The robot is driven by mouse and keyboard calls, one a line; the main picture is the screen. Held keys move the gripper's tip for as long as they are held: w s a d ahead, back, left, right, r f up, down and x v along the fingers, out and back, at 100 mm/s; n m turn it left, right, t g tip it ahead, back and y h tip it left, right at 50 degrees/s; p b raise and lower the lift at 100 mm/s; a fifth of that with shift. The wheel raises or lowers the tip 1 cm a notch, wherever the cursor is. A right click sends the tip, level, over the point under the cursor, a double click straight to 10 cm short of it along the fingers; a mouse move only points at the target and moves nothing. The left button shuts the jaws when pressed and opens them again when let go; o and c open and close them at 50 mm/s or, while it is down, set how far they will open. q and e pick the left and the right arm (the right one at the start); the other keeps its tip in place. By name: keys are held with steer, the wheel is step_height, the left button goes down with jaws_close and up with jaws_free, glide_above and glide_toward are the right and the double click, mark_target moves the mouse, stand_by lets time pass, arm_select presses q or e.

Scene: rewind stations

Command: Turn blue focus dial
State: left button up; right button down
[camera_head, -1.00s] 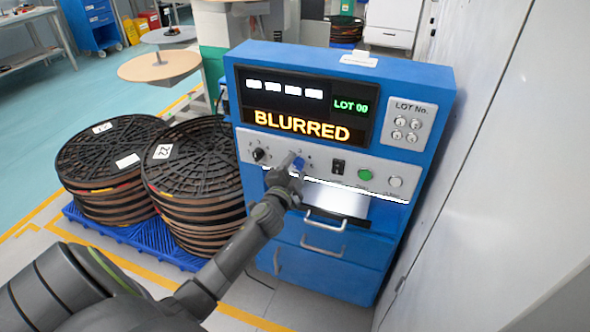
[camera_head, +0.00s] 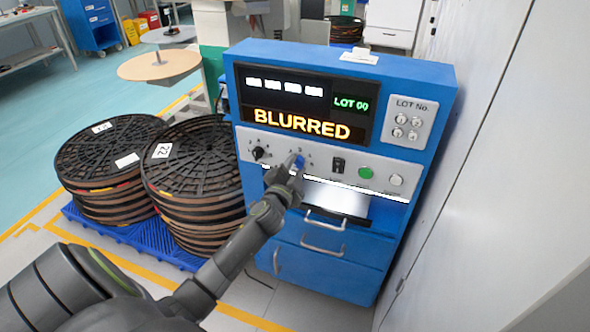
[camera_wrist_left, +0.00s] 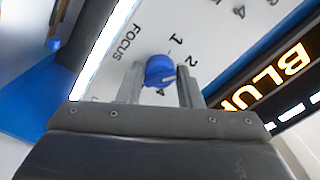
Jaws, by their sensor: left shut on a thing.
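The blue focus dial (camera_head: 299,161) sits on the grey control panel of the blue machine. My left gripper (camera_head: 293,163) is at the dial. In the left wrist view the blue dial (camera_wrist_left: 160,71) lies between the two fingers of my left gripper (camera_wrist_left: 160,84), which is shut on it. The word FOCUS and the numbers 1, 2 and 4 show around the dial there. The machine's display (camera_head: 301,123) reads BLURRED in orange, with LOT 00 in green above. My right gripper is not in view.
A black knob (camera_head: 259,154) is left of the dial; a black switch (camera_head: 338,166) and a green button (camera_head: 365,173) are to its right. Stacked black reels (camera_head: 195,165) stand on a blue pallet (camera_head: 150,238) at left. A white wall closes off the right side.

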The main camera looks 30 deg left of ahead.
arm_select(q)
steer(key=shift+f+n+b, duration=0.2)
steer(key=shift+n+b, duration=0.35)
steer(key=shift+n, duration=0.15)
steer(key=shift+n+b, duration=0.35)
steer(key=shift+n, duration=0.15)
steer(key=shift+n+b, duration=0.3)
steer(key=shift+n, duration=0.1)
steer(key=n+b, duration=0.2)
steer(key=n, duration=0.1)
steer(key=shift+n, duration=0.4)
steer(key=shift+n+b, duration=0.6)
steer(key=shift+n, duration=0.2)
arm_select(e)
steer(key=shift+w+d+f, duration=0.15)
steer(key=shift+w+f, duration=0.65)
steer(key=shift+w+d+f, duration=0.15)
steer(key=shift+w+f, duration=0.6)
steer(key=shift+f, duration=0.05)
arm_select(q)
steer(key=shift+r, duration=0.1)
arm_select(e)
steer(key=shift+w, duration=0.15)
arm_select(q)
steer(key=o, duration=0.9)
steer(key=shift+o, duration=0.2)
